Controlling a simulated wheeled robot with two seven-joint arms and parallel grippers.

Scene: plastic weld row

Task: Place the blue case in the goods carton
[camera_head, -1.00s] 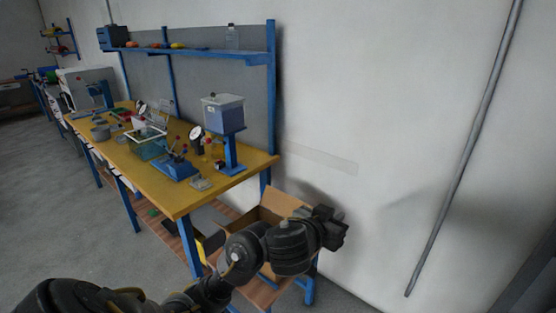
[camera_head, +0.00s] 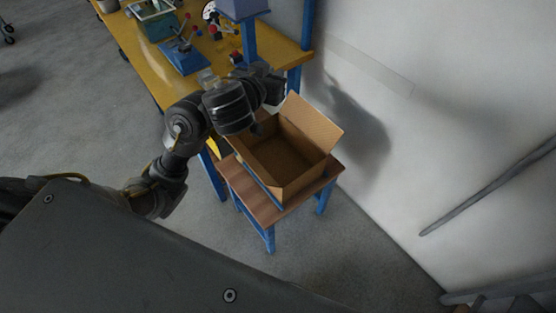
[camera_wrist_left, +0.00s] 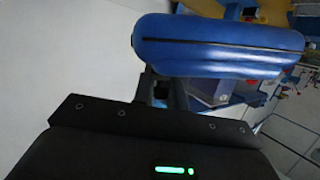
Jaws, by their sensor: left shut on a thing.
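The blue case (camera_wrist_left: 218,45) fills the upper part of the left wrist view, a rounded blue body with a dark seam along it. My left gripper (camera_wrist_left: 165,92) is shut on it. In the head view my left gripper (camera_head: 270,86) is beside the back left corner of the open goods carton (camera_head: 314,120), seen from behind my arm. The case cannot be made out there. The carton is brown cardboard with raised flaps, and the part of its inside that shows looks empty. My right gripper is not in view.
The carton stands on a low wooden stand (camera_head: 247,199) with blue legs. A yellow workbench (camera_head: 150,77) with a blue fixture (camera_head: 183,58) and other items is behind and left. The white wall (camera_head: 390,130) is close on the right. Grey floor lies open at left.

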